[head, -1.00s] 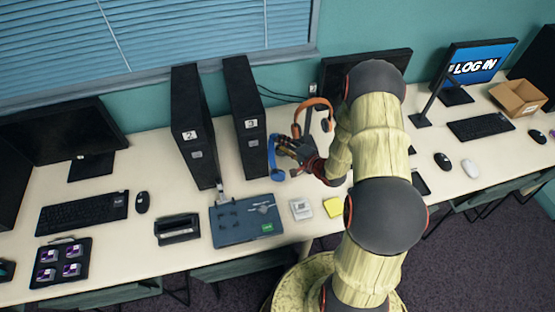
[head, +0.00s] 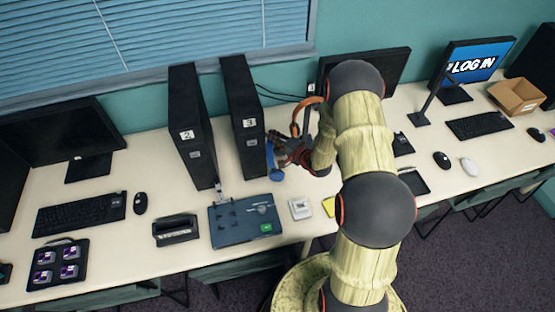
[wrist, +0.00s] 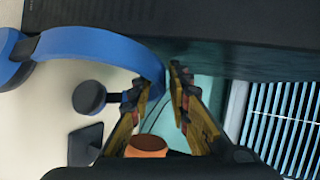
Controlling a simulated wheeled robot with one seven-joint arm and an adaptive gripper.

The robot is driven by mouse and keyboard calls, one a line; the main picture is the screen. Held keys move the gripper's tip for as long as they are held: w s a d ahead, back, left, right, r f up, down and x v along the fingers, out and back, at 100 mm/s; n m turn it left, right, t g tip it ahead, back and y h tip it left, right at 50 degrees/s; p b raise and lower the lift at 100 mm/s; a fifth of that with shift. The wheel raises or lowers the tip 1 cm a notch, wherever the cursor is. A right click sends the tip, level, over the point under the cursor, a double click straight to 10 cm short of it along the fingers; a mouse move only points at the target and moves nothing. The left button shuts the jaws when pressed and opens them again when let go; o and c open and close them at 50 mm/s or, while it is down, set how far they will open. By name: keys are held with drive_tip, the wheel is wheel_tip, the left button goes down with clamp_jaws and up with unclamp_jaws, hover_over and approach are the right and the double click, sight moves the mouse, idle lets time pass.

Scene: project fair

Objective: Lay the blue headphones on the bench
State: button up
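The blue headphones (head: 276,171) are at my gripper (head: 279,147), close beside the right side of the black tower marked 3. In the wrist view, their blue band (wrist: 100,45) runs into the narrow gap between my fingertips (wrist: 160,88), and the fingers appear shut on it. One ear cup (wrist: 12,58) shows at the left edge and a dark round pad (wrist: 90,97) nearer the middle. The pale bench (head: 105,183) lies below. I cannot tell whether the lower cup touches it.
Tower 3 (head: 250,125) stands very close to the headphones. Orange headphones (head: 304,108) are just behind my gripper, partly hidden by my arm. A dark blue case (head: 235,229), a white box (head: 300,208) and a yellow pad (head: 329,207) lie in front. Little bare bench shows between them.

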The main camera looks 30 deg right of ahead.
clamp_jaws()
drive_tip(key=shift+f, duration=0.1)
idle(0.5)
